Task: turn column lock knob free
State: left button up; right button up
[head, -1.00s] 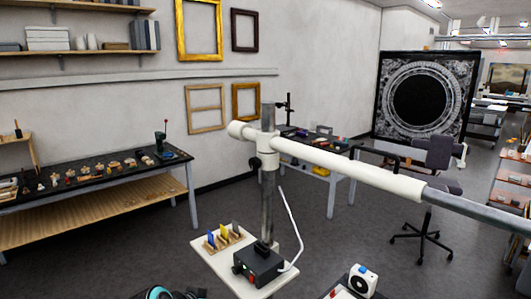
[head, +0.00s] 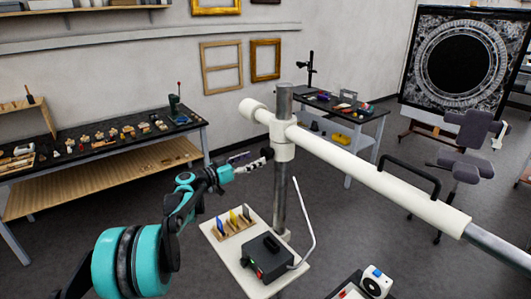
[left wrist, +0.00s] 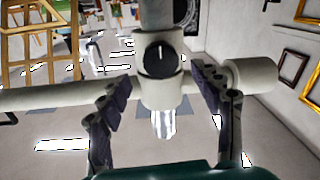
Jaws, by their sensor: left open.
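The black column lock knob (left wrist: 160,54) sits on the white collar (left wrist: 162,88) where the white boom crosses the grey column (head: 280,200). In the head view the knob (head: 267,152) shows small on the collar's left side. My left gripper (head: 248,160) reaches up to it from the left. In the left wrist view my left gripper (left wrist: 163,80) is open, one finger each side of the collar, with the knob ahead between them. No finger visibly grips the knob. My right gripper is not in view.
The white boom (head: 370,180) stretches right from the collar. Below, a white shelf (head: 232,262) on the column carries a black box (head: 266,257) with a white cable and a small wooden rack (head: 233,225). A workbench (head: 110,150) stands behind on the left.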

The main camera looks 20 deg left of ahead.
aim_at(264, 154)
pick_arm(q)
jog(key=x, duration=0.4)
jog(key=shift+w+f, duration=0.1)
jog(key=shift+w, duration=0.1)
jog(key=shift+w+d, duration=0.3)
jog(key=shift+d, duration=0.05)
jog(key=shift+c, duration=0.3)
jog(key=c, duration=1.1)
